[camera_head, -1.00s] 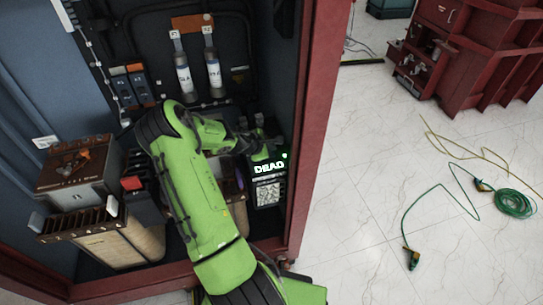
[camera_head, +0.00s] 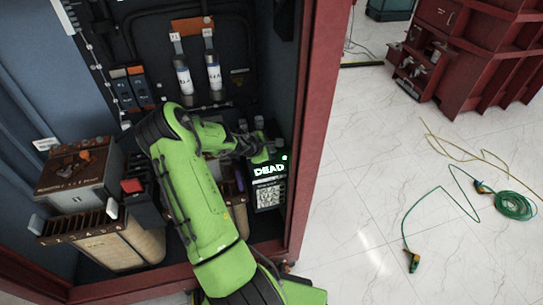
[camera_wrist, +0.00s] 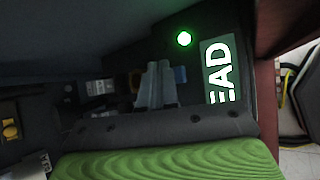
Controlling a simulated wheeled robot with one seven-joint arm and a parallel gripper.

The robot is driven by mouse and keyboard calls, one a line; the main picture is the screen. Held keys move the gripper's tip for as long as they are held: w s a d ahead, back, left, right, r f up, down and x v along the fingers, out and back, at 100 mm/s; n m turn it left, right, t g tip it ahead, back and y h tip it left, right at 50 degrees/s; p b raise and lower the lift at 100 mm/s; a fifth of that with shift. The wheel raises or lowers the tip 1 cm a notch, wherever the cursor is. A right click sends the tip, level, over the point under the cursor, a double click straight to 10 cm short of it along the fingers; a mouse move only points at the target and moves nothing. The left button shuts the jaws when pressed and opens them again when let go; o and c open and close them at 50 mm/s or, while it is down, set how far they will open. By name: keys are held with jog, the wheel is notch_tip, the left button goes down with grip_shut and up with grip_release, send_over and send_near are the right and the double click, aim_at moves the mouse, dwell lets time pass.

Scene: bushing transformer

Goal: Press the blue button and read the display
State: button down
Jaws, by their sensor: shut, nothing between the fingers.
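The display (camera_head: 269,170) is on a black device at the right side of the cabinet and reads "DEAD" in bright letters. A green light glows at its upper right. In the wrist view the display (camera_wrist: 218,72) shows only "EAD", with the green light (camera_wrist: 184,38) beside it. My gripper (camera_wrist: 157,84) shows as two pale grey fingers close together, empty, to the left of the display in that view. In the head view my green arm reaches across the cabinet to the device.
The red cabinet post (camera_head: 316,120) stands close to the right of the device. Two labelled cylinders (camera_head: 184,80) hang at the back. A brown-topped box (camera_head: 75,175) is at left. Cables (camera_head: 513,205) lie on the otherwise open floor at right.

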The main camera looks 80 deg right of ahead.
jog(key=shift+f, duration=0.15)
dwell(0.7)
jog(key=shift+f+b, duration=0.3)
jog(key=shift+f+b, duration=0.35)
jog(key=shift+f, duration=0.15)
dwell(0.4)
jog(key=shift+r, duration=0.15)
jog(key=shift+r+p, duration=0.75)
jog(key=shift+r, duration=0.05)
notch_tip(320, 180, up, 5)
jog(key=p, duration=0.4)
jog(key=shift+r, duration=0.1)
dwell(0.8)
